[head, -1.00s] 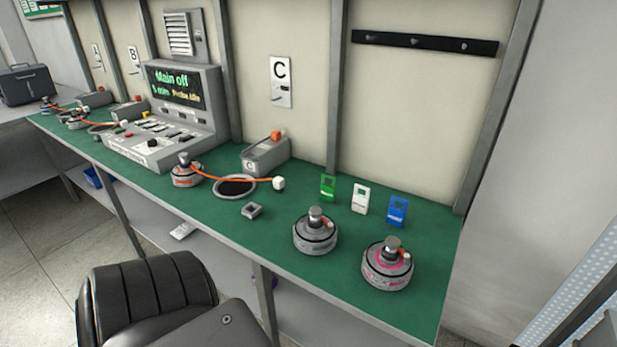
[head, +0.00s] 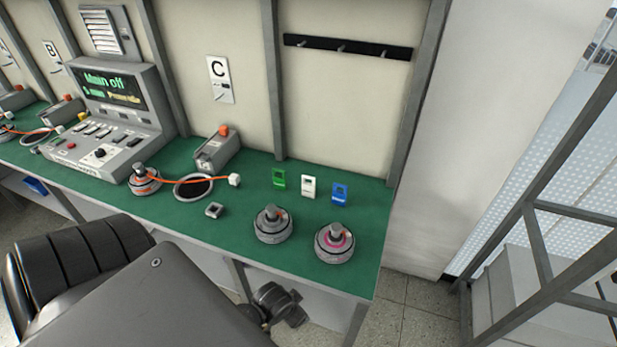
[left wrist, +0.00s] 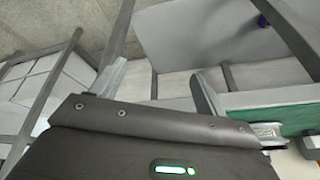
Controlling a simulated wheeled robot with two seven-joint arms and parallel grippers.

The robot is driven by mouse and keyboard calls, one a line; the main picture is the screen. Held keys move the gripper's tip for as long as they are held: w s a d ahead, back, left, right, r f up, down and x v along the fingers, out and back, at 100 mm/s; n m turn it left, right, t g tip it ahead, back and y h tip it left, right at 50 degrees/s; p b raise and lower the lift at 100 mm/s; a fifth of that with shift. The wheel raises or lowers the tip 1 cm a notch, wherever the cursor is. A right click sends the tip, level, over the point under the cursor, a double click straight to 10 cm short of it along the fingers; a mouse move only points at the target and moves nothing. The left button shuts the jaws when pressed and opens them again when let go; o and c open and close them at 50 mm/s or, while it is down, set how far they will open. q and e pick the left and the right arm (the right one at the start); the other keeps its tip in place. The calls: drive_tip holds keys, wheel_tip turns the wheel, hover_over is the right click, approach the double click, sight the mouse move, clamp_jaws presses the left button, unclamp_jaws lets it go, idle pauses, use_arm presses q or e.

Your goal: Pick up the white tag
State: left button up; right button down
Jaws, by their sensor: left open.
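The white tag (head: 309,186) stands upright at the back of the green bench in the head view. It is between a green tag (head: 279,179) and a blue tag (head: 339,193), with small gaps between them. My left gripper is open and empty in the left wrist view (left wrist: 157,82), with its two fingers spread apart. It is low, beside the bench's front edge and well away from the tag. The tag does not show in the left wrist view. My right gripper is not in view.
Two round hub motors (head: 273,224) (head: 334,243) stand in front of the tags. A small grey block (head: 214,210), a ringed hole (head: 193,187) and an orange cable (head: 190,181) lie to the left. A black hook rail (head: 347,47) is on the wall above.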

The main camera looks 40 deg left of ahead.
use_arm(q)
wheel_tip(320, 180, up, 9)
drive_tip(key=w+p, duration=0.2)
drive_tip(key=p, duration=0.1)
use_arm(e)
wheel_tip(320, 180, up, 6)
drive_tip(key=p, duration=0.1)
use_arm(q)
wheel_tip(320, 180, up, 8)
drive_tip(key=n+t+y, duration=0.4)
drive_tip(key=n+t, duration=0.1)
drive_tip(key=t, duration=0.3)
hover_over(308, 185)
drive_tip(key=s+d, duration=0.1)
drive_tip(key=s, duration=0.3)
drive_tip(key=f+b, duration=0.1)
drive_tip(key=f, duration=0.3)
drive_tip(key=f+b, duration=0.2)
drive_tip(key=f, duration=0.2)
drive_tip(key=shift+s+d+f, duration=0.15)
drive_tip(key=shift+d+f, duration=0.05)
drive_tip(key=shift+f, duration=0.05)
drive_tip(key=shift+w+a+r+t+b, duration=0.2)
drive_tip(key=shift+w+t+b, duration=0.15)
drive_tip(key=shift+w, duration=0.2)
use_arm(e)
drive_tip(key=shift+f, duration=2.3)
